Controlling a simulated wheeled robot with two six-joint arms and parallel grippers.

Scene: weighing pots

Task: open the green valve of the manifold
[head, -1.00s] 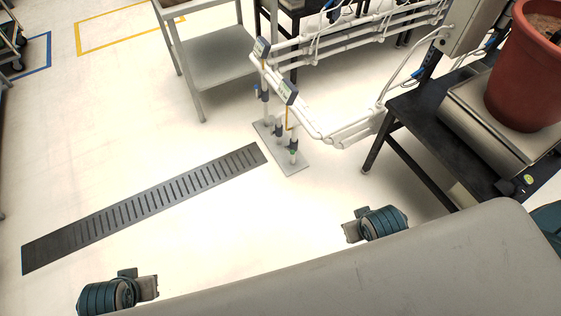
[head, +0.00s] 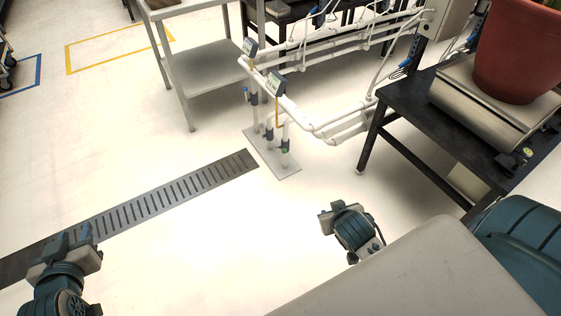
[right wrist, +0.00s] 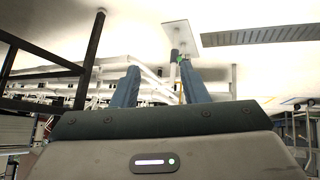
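The manifold (head: 311,124) is a set of white pipes with grey gauges and short upright legs on a grey floor plate, in the upper middle of the head view. Its green valve (head: 285,150) is a small green part low on the nearest leg; it also shows in the right wrist view (right wrist: 180,59), near the right finger's tip. My left gripper (head: 75,239) is at the lower left, its fingers apart and empty, far from the manifold. My right gripper (head: 325,213) is in front of the manifold, apart from it. The right wrist view shows its two blue fingers spread with nothing held.
A dark table (head: 397,141) with a steel scale (head: 488,112) and a red pot (head: 517,55) stands at the right. A grey shelf table (head: 208,64) stands behind the manifold. A dark floor grate (head: 150,208) lies at left. The floor before the manifold is clear.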

